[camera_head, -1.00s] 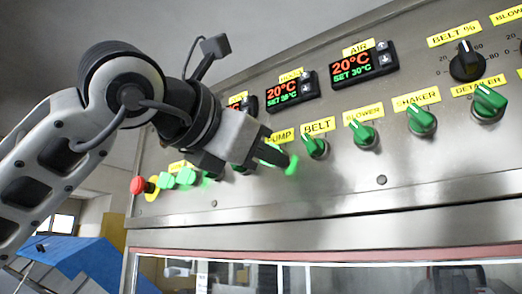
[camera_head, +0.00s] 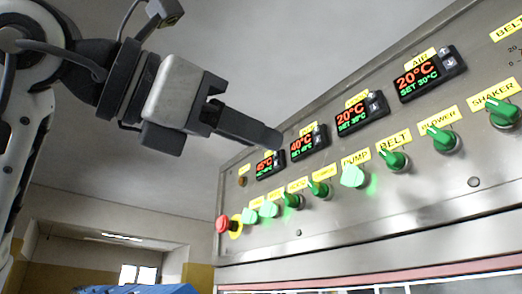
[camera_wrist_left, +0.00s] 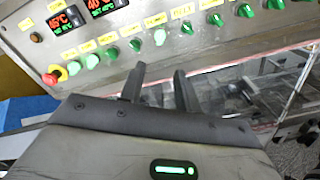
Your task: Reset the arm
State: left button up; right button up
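My left gripper (camera_head: 258,130) is up in front of the control panel (camera_head: 430,195), at the level of the display row in the head view. In the left wrist view my left gripper (camera_wrist_left: 157,75) has its two dark fingers apart, with nothing between them. The green pump knob (camera_head: 353,176) is lit; it also shows lit in the left wrist view (camera_wrist_left: 159,36). No knob is between the fingers. My right gripper is in neither view.
Several displays sit above. A red emergency button (camera_head: 222,224) and lit green knobs (camera_head: 268,209) are at the panel's left. Open room lies left of the panel.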

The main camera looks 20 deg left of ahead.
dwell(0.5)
pick_arm(q)
jog(key=w+d+f+g+h, duration=0.2)
jog(key=d+f+g+h, duration=0.1)
jog(key=f+g, duration=0.25)
jog(key=w+d+f+m+g+h, duration=0.1)
jog(key=w+d+f+g+h, duration=0.1)
jog(key=d+f+g, duration=0.35)
jog(key=w+d+f+g+h, duration=0.1)
jog(key=w+f+g+h, duration=0.2)
jog(key=f, duration=0.4)
jog(key=w+a+f+n+t+y, duration=0.1)
jog(key=w+a+f+n+t, duration=0.2)
jog(key=f+n+t, duration=0.65)
jog(key=w+a+f+n+t+y, duration=0.3)
jog(key=f+n, duration=0.4)
jog(key=n, duration=0.6)
jog(key=w+a+f+n+t, duration=0.35)
jog(key=f+n+t, duration=0.35)
jog(key=f+n, duration=0.3)
jog(key=s+a+f+n+g+y, duration=0.25)
jog(key=f+n+y, duration=0.75)
jog(key=f, duration=0.7)
jog(key=s+a+f+n+g+y, duration=0.1)
jog(key=s+f+n+g, duration=0.4)
jog(key=s+f, duration=0.9)
notch_tip(320, 180, down, 3)
jog(key=shift+s+a+f+n+g, duration=0.1)
jog(key=shift+s+a+n+g, duration=0.25)
jog(key=shift+g, duration=0.55)
